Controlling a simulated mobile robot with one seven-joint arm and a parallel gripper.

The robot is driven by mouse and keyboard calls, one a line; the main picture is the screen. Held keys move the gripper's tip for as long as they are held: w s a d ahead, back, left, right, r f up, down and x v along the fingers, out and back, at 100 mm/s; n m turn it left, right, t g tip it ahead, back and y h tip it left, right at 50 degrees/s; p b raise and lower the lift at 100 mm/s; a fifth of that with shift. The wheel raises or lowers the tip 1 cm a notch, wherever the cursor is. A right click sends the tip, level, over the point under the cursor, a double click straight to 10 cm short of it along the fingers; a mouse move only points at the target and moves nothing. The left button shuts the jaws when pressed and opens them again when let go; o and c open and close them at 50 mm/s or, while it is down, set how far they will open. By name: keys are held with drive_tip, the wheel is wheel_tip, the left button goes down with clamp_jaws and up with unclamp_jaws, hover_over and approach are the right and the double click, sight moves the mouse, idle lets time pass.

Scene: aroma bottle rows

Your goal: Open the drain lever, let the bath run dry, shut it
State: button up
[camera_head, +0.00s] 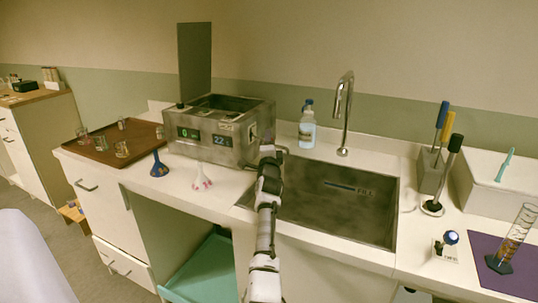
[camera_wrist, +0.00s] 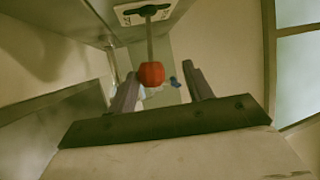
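The drain lever (camera_wrist: 151,74) is a rod with a red knob, hanging from a pale plate on the bath's side in the wrist view. My gripper (camera_head: 269,151) is beside the bath's right side. In the wrist view my gripper (camera_wrist: 163,90) is open, its fingers pointing toward the knob, which appears apart from them.
A sink (camera_head: 335,205) with a tall tap (camera_head: 345,110) is right of the bath. A blue-capped bottle (camera_head: 307,130) stands behind my gripper. Two small flasks, one blue (camera_head: 159,165) and one pink-marked (camera_head: 202,178), stand in front of the bath. A brown tray (camera_head: 100,153) holds glassware.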

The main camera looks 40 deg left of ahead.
drive_tip(key=p+v, duration=0.6)
drive_tip(key=v, duration=0.3)
drive_tip(key=shift+s+d, duration=0.25)
